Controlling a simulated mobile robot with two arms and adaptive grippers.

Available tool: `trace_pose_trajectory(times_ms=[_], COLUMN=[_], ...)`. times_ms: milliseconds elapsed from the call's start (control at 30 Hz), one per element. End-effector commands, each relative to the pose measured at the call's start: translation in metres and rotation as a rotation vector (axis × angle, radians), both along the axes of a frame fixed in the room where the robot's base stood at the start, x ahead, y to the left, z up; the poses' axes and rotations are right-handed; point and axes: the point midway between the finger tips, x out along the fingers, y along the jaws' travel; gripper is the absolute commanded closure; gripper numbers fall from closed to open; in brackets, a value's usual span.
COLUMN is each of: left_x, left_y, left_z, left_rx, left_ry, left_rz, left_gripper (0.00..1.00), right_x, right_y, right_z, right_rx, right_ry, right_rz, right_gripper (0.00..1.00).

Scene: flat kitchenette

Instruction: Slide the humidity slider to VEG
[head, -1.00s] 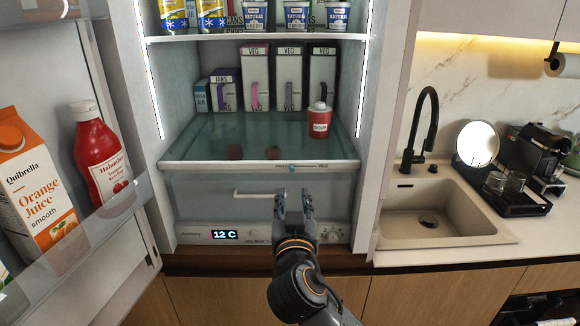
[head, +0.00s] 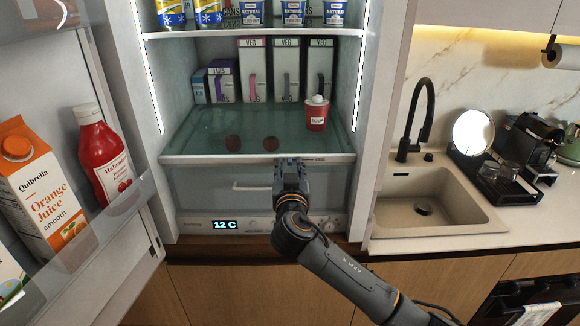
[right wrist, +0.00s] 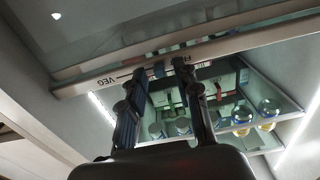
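The humidity slider track runs along the front rail (head: 230,159) of the glass fridge shelf. In the head view my right gripper (head: 290,162) is at this rail and hides the slider knob. In the right wrist view the small blue knob (right wrist: 158,69) shows between the two fingertips of my right gripper (right wrist: 160,72). The fingers are apart, one on each side of the knob, with gaps visible; contact cannot be told. The VEG label (right wrist: 90,80) lies left of the knob in the wrist view and right of my gripper in the head view. My left gripper is out of view.
A drawer with a white handle (head: 252,187) is below. The open fridge door with juice (head: 40,185) and ketchup (head: 103,160) is at left.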

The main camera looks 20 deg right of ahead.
Motion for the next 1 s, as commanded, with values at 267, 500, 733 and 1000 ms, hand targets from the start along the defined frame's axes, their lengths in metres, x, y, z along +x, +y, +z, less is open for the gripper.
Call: trace_pose_trajectory(times_ms=[267, 500, 733, 1000], left_x=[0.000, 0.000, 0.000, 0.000], left_y=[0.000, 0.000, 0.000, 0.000], left_z=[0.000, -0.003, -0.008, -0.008], left_rx=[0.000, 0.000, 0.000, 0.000], left_ry=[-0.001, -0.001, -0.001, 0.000], left_rz=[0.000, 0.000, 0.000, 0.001], left_gripper=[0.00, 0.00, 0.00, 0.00], right_x=[0.000, -0.003, -0.013, -0.014], right_y=[0.000, -0.012, -0.045, -0.049], right_z=[0.000, -0.002, -0.002, 0.000], right_rx=[0.000, 0.001, 0.001, -0.001], right_ry=[0.000, 0.003, 0.002, 0.001], right_rz=[0.000, -0.003, -0.001, -0.004], right_gripper=[1.00, 1.00, 1.00, 1.00])
